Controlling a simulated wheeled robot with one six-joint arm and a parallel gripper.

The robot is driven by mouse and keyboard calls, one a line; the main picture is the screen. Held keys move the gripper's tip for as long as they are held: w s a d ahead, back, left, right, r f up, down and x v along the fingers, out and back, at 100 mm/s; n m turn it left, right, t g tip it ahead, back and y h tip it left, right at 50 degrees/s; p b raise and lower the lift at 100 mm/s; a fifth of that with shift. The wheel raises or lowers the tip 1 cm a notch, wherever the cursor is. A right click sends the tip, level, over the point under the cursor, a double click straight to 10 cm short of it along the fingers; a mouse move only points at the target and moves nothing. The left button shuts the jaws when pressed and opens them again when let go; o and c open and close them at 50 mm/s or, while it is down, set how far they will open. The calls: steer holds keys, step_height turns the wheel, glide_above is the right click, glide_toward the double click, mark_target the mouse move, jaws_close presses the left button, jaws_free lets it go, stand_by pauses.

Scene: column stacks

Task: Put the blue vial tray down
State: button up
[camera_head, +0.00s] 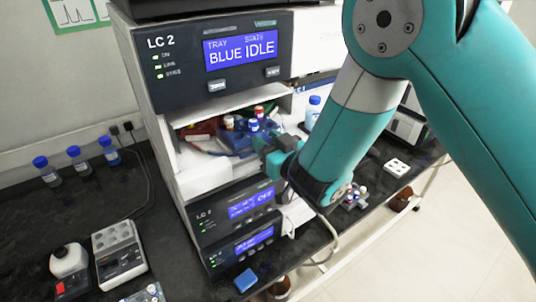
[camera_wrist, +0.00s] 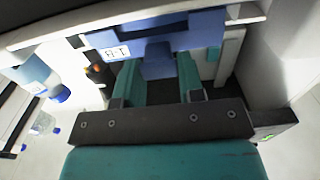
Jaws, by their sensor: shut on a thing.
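The blue vial tray (camera_head: 236,138) is inside the open bay of the LC 2 stack, with several red-capped and blue-capped vials on it. My gripper (camera_head: 268,148) reaches into the bay from the right and is shut on the tray's front. In the wrist view, the two teal fingers of my gripper (camera_wrist: 160,72) close on the blue handle of the tray (camera_wrist: 180,38), beside a white label. I cannot tell whether the tray touches the bay floor. The upper LC 2 unit's screen (camera_head: 241,49) reads "TRAY BLUE" and "STATE IDLE".
Bay walls (camera_head: 165,160) stand close to the tray. Lower LC 2 units (camera_head: 240,207) sit beneath the bay. A small grey rack with vials (camera_head: 352,200) and a white block (camera_head: 397,168) are on the bench at right. Blue-capped bottles (camera_head: 76,160) stand at left.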

steer(key=shift+f, duration=0.6)
steer(key=shift+r, duration=0.15)
steer(key=o, duration=0.9)
steer(key=shift+o, duration=0.2)
steer(key=shift+s+d, duration=0.1)
steer(key=b+v, duration=0.5)
steer(key=v, duration=0.4)
steer(key=shift+s+d+r, duration=0.15)
steer(key=shift+s+r, duration=0.05)
steer(key=shift+s, duration=0.1)
